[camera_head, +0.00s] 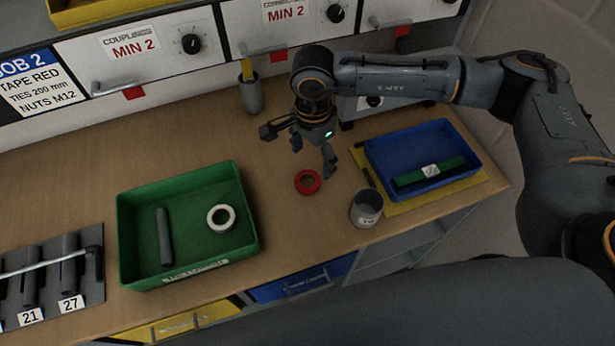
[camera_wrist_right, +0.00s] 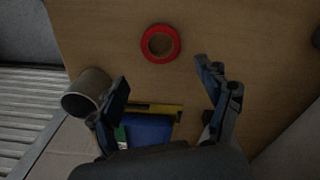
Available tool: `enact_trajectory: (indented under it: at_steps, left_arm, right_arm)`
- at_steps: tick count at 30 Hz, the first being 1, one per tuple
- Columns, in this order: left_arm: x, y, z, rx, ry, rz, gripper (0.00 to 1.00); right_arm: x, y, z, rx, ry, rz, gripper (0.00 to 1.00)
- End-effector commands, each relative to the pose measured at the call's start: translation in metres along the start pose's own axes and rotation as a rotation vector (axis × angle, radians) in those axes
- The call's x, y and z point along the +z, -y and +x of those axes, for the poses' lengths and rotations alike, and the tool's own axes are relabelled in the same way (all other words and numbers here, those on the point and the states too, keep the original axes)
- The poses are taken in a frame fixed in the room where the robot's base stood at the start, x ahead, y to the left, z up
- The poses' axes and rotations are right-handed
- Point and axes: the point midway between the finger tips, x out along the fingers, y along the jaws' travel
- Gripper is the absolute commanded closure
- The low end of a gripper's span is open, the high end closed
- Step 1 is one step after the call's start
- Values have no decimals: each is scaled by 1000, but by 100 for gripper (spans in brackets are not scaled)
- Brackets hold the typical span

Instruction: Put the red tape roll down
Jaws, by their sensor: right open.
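The red tape roll (camera_head: 308,181) lies flat on the wooden bench top, between the green tray and the grey cup. It also shows in the right wrist view (camera_wrist_right: 160,43), lying on bare wood beyond the fingertips. My right gripper (camera_head: 299,153) is above the bench, close to the roll and apart from it. In the right wrist view its two fingers (camera_wrist_right: 163,80) are spread wide with nothing between them. My left gripper is in neither view.
A green tray (camera_head: 128,231) holds a white tape roll (camera_head: 220,218) and a grey rod (camera_head: 164,237). A grey cup (camera_head: 366,208) stands near the front edge. A blue tray (camera_head: 377,165) lies at right, on a yellow mat. A grey holder (camera_head: 251,96) stands behind, before the drawers.

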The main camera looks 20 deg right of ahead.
Motion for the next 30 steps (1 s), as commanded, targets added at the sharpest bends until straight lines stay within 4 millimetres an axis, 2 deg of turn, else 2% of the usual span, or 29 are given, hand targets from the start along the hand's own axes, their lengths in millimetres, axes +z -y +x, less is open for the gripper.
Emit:
enact_trajectory:
  at_steps: [3, 10, 14, 18, 26, 27, 30]
  left_arm:
    - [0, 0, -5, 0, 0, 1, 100]
    - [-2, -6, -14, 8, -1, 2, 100]
    - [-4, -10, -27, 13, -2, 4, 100]
    - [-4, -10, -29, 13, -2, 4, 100]
    - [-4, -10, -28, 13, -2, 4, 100]
    - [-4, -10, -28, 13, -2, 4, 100]
    - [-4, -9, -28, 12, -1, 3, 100]
  right_arm:
    - [0, 0, 15, 2, 0, 1, 23]
    - [2, 1, 30, 2, 0, -1, 23]
    - [5, 4, 50, 3, 0, -1, 23]
    - [4, 4, 69, 0, 0, 1, 23]
    - [4, 5, 74, -2, 0, 0, 23]
    - [4, 5, 74, -2, 0, 0, 25]
    - [4, 5, 74, -2, 0, 0, 45]
